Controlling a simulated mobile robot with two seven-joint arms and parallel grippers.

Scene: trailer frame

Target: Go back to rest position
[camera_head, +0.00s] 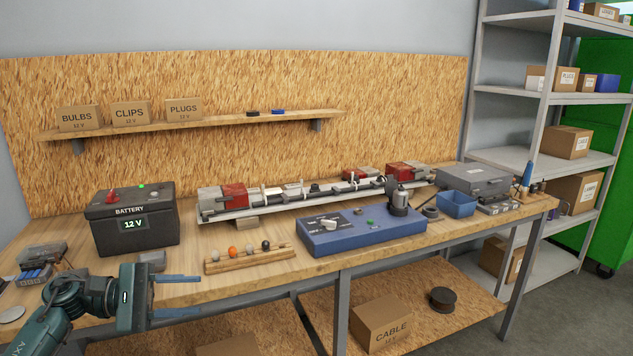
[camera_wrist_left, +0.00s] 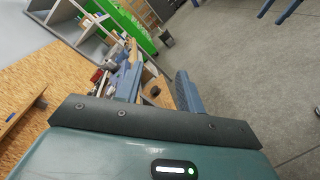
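My left gripper (camera_head: 198,295) is at the lower left in the head view, at the bench's front edge. Its two blue fingers point right, parallel and apart, with nothing between them. In the left wrist view its fingers (camera_wrist_left: 158,92) also stand apart, with bench and floor showing beyond. My right gripper is outside the head view. At the top right of the left wrist view, two blue fingers that look like those of my right gripper (camera_wrist_left: 269,18) stand apart over the floor, cut off by the frame edge.
The workbench (camera_head: 190,292) holds a battery (camera_head: 135,222), a wooden rack of small bulbs (camera_head: 250,260), a blue test box (camera_head: 360,235) and a trailer light bar (camera_head: 290,198). A grey shelf unit (camera_head: 512,98) stands at the right. Grey floor (camera_head: 560,320) is clear there.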

